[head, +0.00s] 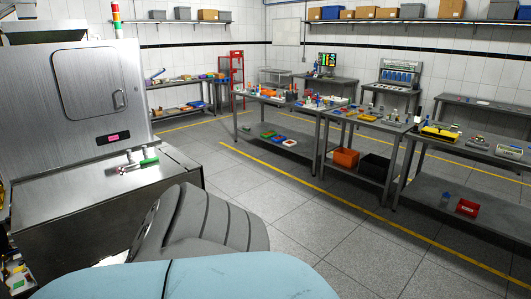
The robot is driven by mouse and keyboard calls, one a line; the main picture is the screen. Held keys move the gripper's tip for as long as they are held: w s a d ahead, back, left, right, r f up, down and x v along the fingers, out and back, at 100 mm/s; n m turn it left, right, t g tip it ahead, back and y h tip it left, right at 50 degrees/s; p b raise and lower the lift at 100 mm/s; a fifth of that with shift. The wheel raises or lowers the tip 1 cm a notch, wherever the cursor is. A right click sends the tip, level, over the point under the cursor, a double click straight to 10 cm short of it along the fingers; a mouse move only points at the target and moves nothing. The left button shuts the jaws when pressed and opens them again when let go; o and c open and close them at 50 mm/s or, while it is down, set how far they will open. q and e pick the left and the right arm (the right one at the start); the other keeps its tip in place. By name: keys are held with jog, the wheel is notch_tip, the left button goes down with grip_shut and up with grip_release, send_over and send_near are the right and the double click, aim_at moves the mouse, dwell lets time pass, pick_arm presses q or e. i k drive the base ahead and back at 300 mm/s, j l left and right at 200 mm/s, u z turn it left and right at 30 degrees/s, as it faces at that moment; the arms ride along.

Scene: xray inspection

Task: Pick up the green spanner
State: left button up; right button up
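I cannot pick out the green spanner for sure. A small green object (149,161) lies on the metal ledge of the large steel machine at the left, beside small whitish and red items. It is too small to tell its shape. Other tiny coloured items on the far benches are too small to name. Neither of my grippers is in view.
The steel machine (60,90) with a closed door fills the left. Metal benches (278,147) with many small items stand across the room at the centre and right. An orange bin (345,158) sits on a lower shelf. Grey floor (290,215) lies open between, crossed by yellow lines.

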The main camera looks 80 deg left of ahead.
aim_at(154, 158)
jog(key=u, duration=3.5)
jog(key=i+l+z, duration=0.1)
jog(key=l, duration=0.2)
jog(key=i+l, duration=0.25)
jog(key=i+l+z, duration=0.8)
jog(key=i+l, duration=0.15)
jog(key=i, duration=0.7)
jog(key=i+l+z, duration=0.15)
jog(key=i, duration=0.7)
jog(key=i+u, duration=0.45)
jog(key=i+l+u, duration=0.2)
jog(key=u, duration=0.2)
jog(key=i+l+u, duration=0.25)
jog(key=u, duration=0.2)
jog(key=i+l+u, duration=0.15)
jog(key=u, duration=0.3)
jog(key=i+l+u, duration=0.15)
jog(key=u, duration=0.3)
jog(key=i+l+u, duration=0.1)
jog(key=l+u, duration=0.35)
jog(key=j, duration=0.1)
